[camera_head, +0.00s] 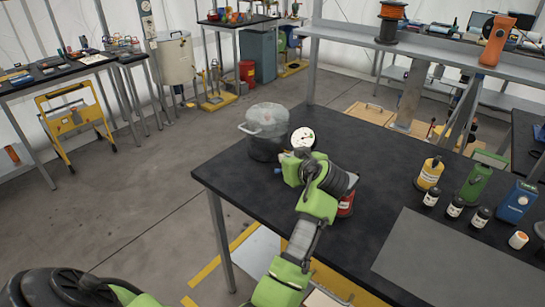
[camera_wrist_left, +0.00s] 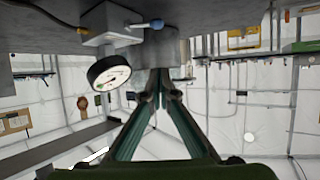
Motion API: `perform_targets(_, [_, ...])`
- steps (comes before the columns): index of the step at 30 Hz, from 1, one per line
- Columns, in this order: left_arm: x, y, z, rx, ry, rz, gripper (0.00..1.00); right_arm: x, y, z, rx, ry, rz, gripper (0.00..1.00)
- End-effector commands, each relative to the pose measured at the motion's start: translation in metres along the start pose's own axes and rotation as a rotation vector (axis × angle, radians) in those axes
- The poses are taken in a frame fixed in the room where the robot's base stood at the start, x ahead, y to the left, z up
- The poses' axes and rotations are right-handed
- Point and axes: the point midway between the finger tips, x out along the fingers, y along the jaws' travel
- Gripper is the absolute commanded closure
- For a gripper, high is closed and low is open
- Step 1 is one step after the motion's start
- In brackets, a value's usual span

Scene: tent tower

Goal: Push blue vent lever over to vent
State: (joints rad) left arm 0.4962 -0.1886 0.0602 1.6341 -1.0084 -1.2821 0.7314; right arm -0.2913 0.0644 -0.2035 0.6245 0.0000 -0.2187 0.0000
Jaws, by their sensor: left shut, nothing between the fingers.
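The blue vent lever (camera_wrist_left: 157,24) shows as a small blue tip on a thin rod from the grey block (camera_wrist_left: 110,35) behind the white pressure gauge (camera_wrist_left: 109,74). In the head view a blue tip (camera_head: 277,170) shows just left of my left gripper, and the gauge (camera_head: 303,137) stands just beyond it. My left gripper (camera_wrist_left: 160,74) is shut and empty. Its fingertips appear close to a grey cylinder (camera_wrist_left: 157,46) beside the gauge; I cannot tell if they touch. In the head view my own wrist hides the fingers and the block. My right gripper is out of view.
A lidded metal pot (camera_head: 267,130) stands at the black table's (camera_head: 240,185) far left corner. A red can (camera_head: 346,204) is right beside my left arm. Bottles and small boxes stand at the right, near a grey mat (camera_head: 440,265).

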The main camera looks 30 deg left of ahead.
Motion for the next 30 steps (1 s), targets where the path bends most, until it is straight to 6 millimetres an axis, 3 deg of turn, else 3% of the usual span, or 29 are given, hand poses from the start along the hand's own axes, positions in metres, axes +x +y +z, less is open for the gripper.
perform_targets(14, [0.007, 0.000, -0.001, 0.003, 0.001, -0.001, 1.00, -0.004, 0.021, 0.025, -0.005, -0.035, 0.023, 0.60])
perform_targets(30, [0.101, -0.001, 0.002, 0.004, -0.004, -0.001, 1.00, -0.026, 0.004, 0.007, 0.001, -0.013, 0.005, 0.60])
